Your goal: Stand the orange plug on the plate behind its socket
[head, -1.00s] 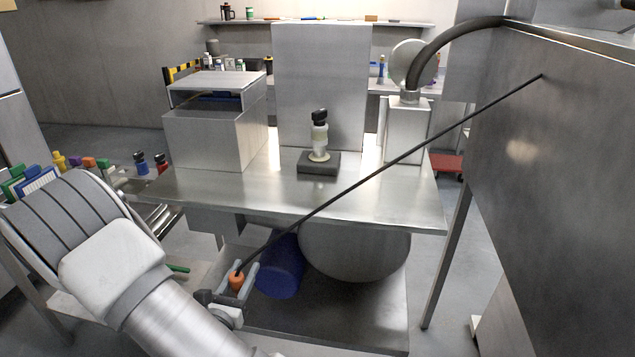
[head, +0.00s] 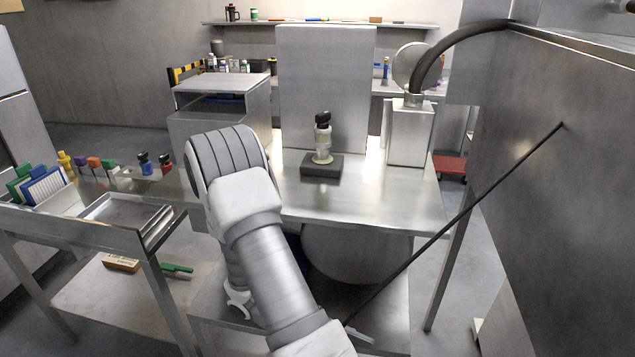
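The orange plug is hidden behind my arm in the head view. Its thin black cable (head: 455,222) runs from the steel panel (head: 562,200) at right down to the lower middle, where it passes out of sight at my arm. My gripper is mostly hidden by my arm; a small grey piece beside the cable's lower end, possibly a fingertip (head: 360,335), shows. I cannot tell whether it still holds the plug. I cannot make out the plug's socket or the plate behind it.
The steel table (head: 385,205) carries a dark block (head: 322,170) with a black-topped fitting, a tall upright panel (head: 325,85), an open-fronted box (head: 220,115) and a metal canister (head: 408,135) with a thick hose. A tray (head: 125,215) and coloured items are at left.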

